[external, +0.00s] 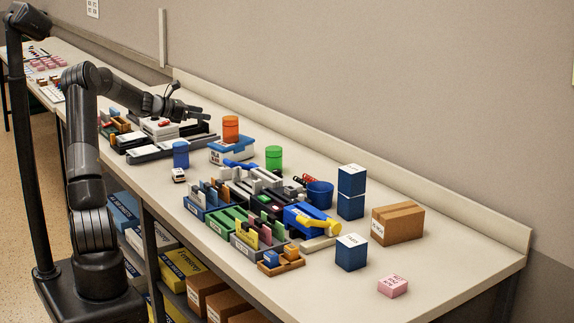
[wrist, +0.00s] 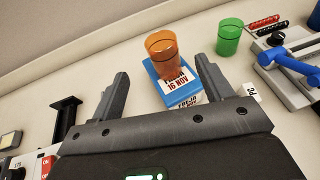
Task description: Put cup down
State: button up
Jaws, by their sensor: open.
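An orange cup (external: 231,129) stands upright on a blue-and-white box (external: 232,152). In the wrist view the orange cup (wrist: 162,50) is on the dated box (wrist: 178,90), between and beyond my fingertips. My gripper (external: 203,113) is open and empty, to the left of the orange cup in the external view; its two fingers also show in the wrist view (wrist: 163,70). A green cup (external: 273,158) stands on the table to the right, also seen in the wrist view (wrist: 229,37). A blue cup (external: 181,155) stands nearer the front edge.
Organisers with folders (external: 232,225), grey devices (external: 265,185) and a blue bucket (external: 320,192) crowd the middle of the table (external: 455,262). Blue boxes (external: 351,205) and a cardboard box (external: 398,223) stand at the right. Bare table lies along the wall and at the right end.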

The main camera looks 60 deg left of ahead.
jog(key=w+d+r+m+g+h, duration=0.15)
jog(key=d+m+g, duration=0.45)
jog(key=d, duration=1.2)
jog(key=s+d+r+m+g, duration=0.1)
jog(key=s+d+m, duration=0.3)
jog(key=d+m, duration=0.3)
jog(key=s+d+r+m+g, duration=0.1)
jog(key=s+d+m, duration=0.3)
jog(key=d, duration=0.5)
jog(key=s+d+m+y, duration=0.2)
jog(key=s+d+m, duration=0.3)
jog(key=s+m, duration=0.3)
jog(key=s+d+m+y, duration=0.2)
jog(key=s+d+m, duration=0.4)
jog(key=s, duration=1.1)
jog(key=m, duration=0.3)
jog(key=shift+s+f+g, duration=0.2)
jog(key=shift+s+g, duration=0.05)
jog(key=shift+g, duration=0.15)
